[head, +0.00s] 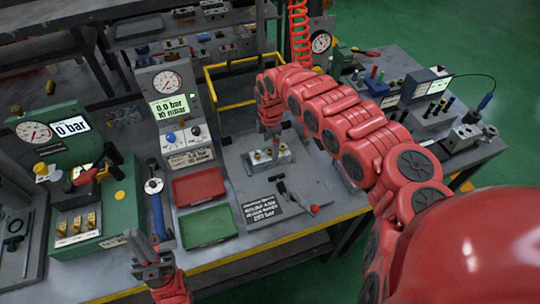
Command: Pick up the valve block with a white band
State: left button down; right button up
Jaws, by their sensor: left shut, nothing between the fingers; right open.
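A silvery valve block (257,162) with brass-coloured fittings on top sits on a grey fixture plate (312,184) in the middle of the table. A pale stripe seems to show on its front, but it is too small to be sure it is a white band. My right gripper (275,147) points down at this block, open, its fingertips at the block's top. Whether they touch it I cannot tell. My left gripper (147,246) is shut and empty over the table's front edge, well away from the block.
A red tray (198,186) and a green tray (207,226) lie left of the fixture. A black label plate (262,207) and a red-knobbed lever (313,209) are in front of the block. A gauge unit (170,105) and a green case (120,210) stand left. Instruments stand right.

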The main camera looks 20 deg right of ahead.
aim_at(270, 150)
jog(key=shift+f+p, duration=0.4)
jog(key=shift+f, duration=1.5)
jog(key=shift+c, duration=0.2)
jog(key=shift+w+r, duration=0.1)
grip_shut()
